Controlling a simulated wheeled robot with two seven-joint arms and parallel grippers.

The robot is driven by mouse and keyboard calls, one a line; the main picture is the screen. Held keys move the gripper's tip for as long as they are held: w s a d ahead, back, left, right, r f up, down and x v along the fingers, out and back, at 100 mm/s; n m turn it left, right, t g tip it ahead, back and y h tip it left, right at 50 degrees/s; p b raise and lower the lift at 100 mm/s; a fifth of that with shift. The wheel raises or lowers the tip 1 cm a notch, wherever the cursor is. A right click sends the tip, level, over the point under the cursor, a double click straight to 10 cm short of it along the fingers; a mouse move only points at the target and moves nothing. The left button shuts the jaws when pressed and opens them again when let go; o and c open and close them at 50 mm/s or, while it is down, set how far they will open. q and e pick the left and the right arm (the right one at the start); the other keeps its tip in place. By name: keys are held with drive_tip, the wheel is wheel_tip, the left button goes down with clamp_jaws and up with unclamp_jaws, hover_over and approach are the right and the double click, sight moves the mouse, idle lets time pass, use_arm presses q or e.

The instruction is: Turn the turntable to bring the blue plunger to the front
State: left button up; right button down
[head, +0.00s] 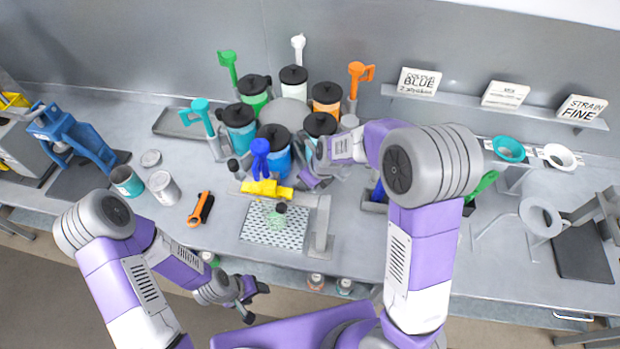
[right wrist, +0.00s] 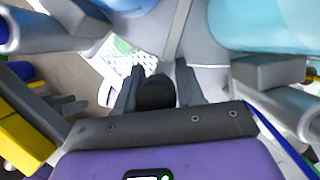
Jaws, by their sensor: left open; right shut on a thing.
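The turntable (head: 283,113) carries a ring of black-lidded canisters, with plungers around it. The blue plunger (head: 261,158) stands at the front of the ring, beside the blue canister (head: 280,163) and just behind a yellow part (head: 266,188). My right gripper (head: 316,178) is low at the right front of the turntable. In the right wrist view its fingers (right wrist: 158,90) are shut on a black knob (right wrist: 157,94). In the head view that knob is hidden by the gripper. My left gripper (head: 246,299) is open and empty in front of the bench, away from the turntable.
Teal (head: 199,112), green (head: 228,64), white (head: 298,46) and orange (head: 360,74) plungers stand around the turntable. A perforated drip tray (head: 272,230) lies in front. An orange-and-black tool (head: 200,209) and open cans (head: 163,188) are at left. A sign shelf (head: 495,106) is at back right.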

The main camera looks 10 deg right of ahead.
drive_tip(key=shift+w+a+r, duration=0.2)
drive_tip(key=shift+w, duration=0.05)
drive_tip(key=c, duration=1.1)
unclamp_jaws()
drive_tip(key=shift+c, duration=0.2)
drive_tip(key=o, duration=0.3)
drive_tip(key=shift+w+f, duration=0.1)
drive_tip(key=shift+f, duration=0.05)
drive_tip(key=shift+o, duration=0.2)
drive_tip(key=shift+d, duration=0.1)
drive_tip(key=shift+s+d+r, duration=0.1)
drive_tip(key=shift+s+r, duration=0.15)
drive_tip(key=shift+r, duration=0.15)
drive_tip(key=p+v, duration=0.1)
drive_tip(key=v, duration=0.4)
drive_tip(key=shift+r, duration=0.3)
drive_tip(key=shift+s+d+r, duration=0.1)
drive_tip(key=shift+s+r, duration=0.15)
drive_tip(key=shift+r, duration=0.25)
drive_tip(key=shift+d, duration=0.1)
